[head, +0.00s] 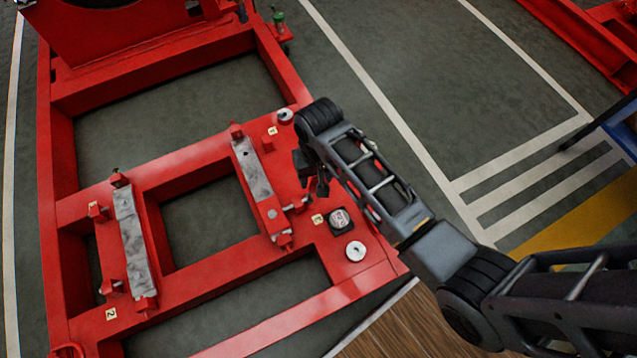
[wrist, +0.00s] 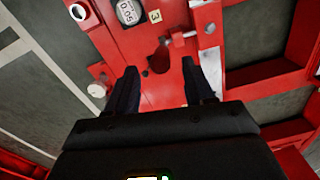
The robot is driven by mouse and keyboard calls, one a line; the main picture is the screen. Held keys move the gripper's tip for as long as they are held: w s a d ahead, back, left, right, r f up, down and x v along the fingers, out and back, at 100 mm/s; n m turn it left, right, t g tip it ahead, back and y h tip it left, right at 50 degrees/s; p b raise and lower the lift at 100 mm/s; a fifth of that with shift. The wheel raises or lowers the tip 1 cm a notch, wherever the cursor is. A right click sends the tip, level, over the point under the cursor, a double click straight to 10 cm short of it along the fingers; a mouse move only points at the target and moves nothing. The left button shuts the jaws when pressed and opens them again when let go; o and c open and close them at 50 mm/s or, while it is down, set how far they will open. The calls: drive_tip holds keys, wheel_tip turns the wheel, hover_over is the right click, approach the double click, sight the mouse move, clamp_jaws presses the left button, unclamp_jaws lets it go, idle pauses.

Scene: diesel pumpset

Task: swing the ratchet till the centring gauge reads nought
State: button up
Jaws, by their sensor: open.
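My gripper (head: 314,182) hangs over the frame's right beam, above the gauge in the picture. In the wrist view my gripper (wrist: 160,88) is open, its two dark fingers apart with nothing held. A dark red patch shows between and beyond the fingers; I cannot tell whether it is the ratchet or a shadow.
A grey pad (head: 252,168) and another grey pad (head: 131,240) lie across the frame, with red screw blocks at their ends. A screw (wrist: 182,37) stands near tag 3 (wrist: 155,16). Pale round bosses (head: 355,250) rise from the beam. Open floor (head: 420,90) lies right.

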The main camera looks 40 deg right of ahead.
sight(312, 192)
wheel_tip(312, 192, down, 6)
drive_tip(key=shift+a+f+b, duration=0.1)
drive_tip(key=shift+f+b, duration=0.1)
drive_tip(key=shift+b, duration=0.8)
clamp_jaws()
drive_tip(key=shift+w+r, duration=0.1)
